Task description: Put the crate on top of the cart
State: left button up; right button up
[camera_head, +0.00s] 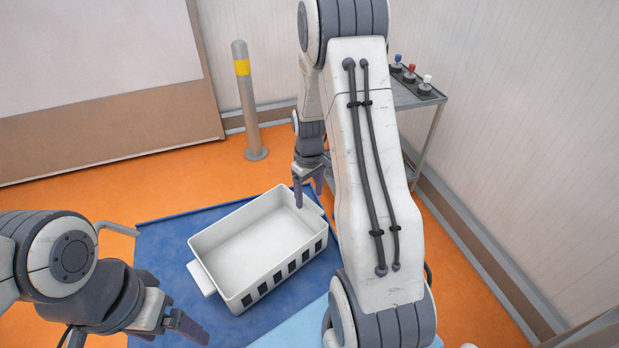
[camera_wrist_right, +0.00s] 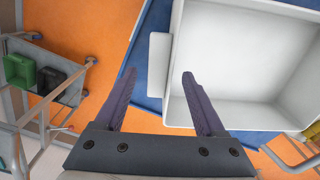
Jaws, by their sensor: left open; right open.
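The white crate (camera_head: 262,240) is empty and upright on a blue mat, with dark slots along its near side. It also shows in the right wrist view (camera_wrist_right: 240,60), with a tab handle (camera_wrist_right: 158,68) on its end. My right gripper (camera_head: 309,190) is open by the crate's far right end. In the wrist view its fingertips (camera_wrist_right: 159,76) appear either side of that handle, but I cannot tell the height gap. My left gripper (camera_head: 135,335) is open at lower left, apart from the crate. A grey metal cart (camera_head: 430,100) stands behind my right arm, partly hidden.
The blue mat (camera_head: 160,245) lies on an orange floor (camera_head: 190,195). A grey post (camera_head: 247,105) with a yellow band stands behind. Small coloured knobs (camera_head: 411,72) sit on the cart. A tubular bar (camera_head: 117,228) shows beyond my left arm. The wrist view shows a green bin (camera_wrist_right: 20,70).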

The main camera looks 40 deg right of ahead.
notch_tip(320, 180, up, 9)
jog(key=b, duration=0.1)
jog(key=s+a+r+n, duration=0.2)
jog(key=a+r, duration=0.1)
jog(key=a, duration=0.9)
jog(key=s+a+r+n, duration=0.1)
jog(key=s+a+n, duration=0.1)
jog(key=s+a, duration=0.6)
jog(key=s+a+r+n+y, duration=0.1)
jog(key=s+a+r+n, duration=0.1)
jog(key=s+a, duration=0.6)
jog(key=s, duration=0.4)
jog(key=shift+a, duration=0.15)
